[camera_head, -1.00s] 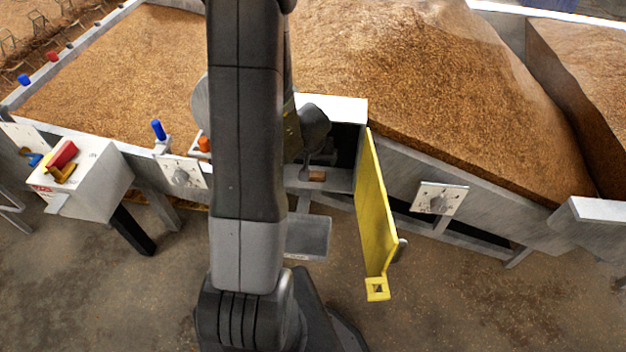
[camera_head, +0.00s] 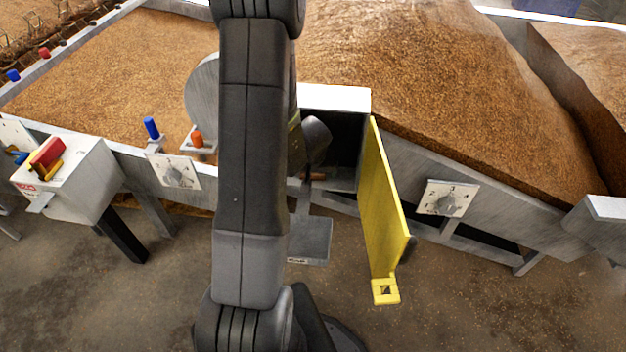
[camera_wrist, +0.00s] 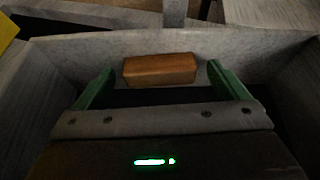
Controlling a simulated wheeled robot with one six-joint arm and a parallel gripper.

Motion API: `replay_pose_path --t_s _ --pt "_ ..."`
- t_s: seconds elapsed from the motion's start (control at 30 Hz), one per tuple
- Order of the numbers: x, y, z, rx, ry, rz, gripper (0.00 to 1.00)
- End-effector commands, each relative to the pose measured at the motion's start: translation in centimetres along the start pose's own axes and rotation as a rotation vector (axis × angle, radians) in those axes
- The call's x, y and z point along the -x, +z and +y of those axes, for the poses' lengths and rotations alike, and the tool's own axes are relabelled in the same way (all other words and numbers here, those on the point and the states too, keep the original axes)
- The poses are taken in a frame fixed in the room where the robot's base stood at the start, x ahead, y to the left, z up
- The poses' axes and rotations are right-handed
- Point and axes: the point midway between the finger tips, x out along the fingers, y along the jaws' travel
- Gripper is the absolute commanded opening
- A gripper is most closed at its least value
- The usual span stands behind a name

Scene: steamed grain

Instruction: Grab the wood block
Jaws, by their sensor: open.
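The wood block (camera_wrist: 160,69) is an orange-brown bar. In the wrist view it lies crosswise near a grey metal wall, beyond and between the green fingers of my gripper (camera_wrist: 160,82). The fingers are spread wide on either side and I see no contact with the block. In the head view a small brown part of the wood block (camera_head: 313,176) shows low in the dark opening of the metal box. My gripper is mostly hidden there behind my own arm.
A yellow door (camera_head: 380,215) stands open to the right of the box opening (camera_head: 347,140). A grey tray (camera_head: 311,240) sits below. Bins of brown grain (camera_head: 420,70) lie behind. A dial plate (camera_head: 447,198) is on the right, and a control box (camera_head: 70,175) with a red switch on the left.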

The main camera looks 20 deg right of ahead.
Motion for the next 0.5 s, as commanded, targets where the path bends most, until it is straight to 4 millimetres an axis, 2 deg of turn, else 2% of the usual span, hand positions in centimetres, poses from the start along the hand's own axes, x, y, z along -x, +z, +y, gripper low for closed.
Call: replay_pose_path --t_s 0.23,0.47,0.5 --pt "-0.07 -0.05 0.01 0.000 0.000 0.000 0.92" --pt "-0.06 -0.04 0.01 0.000 0.000 0.000 0.47" --pt "-0.06 -0.04 0.01 0.000 0.000 0.000 0.46"
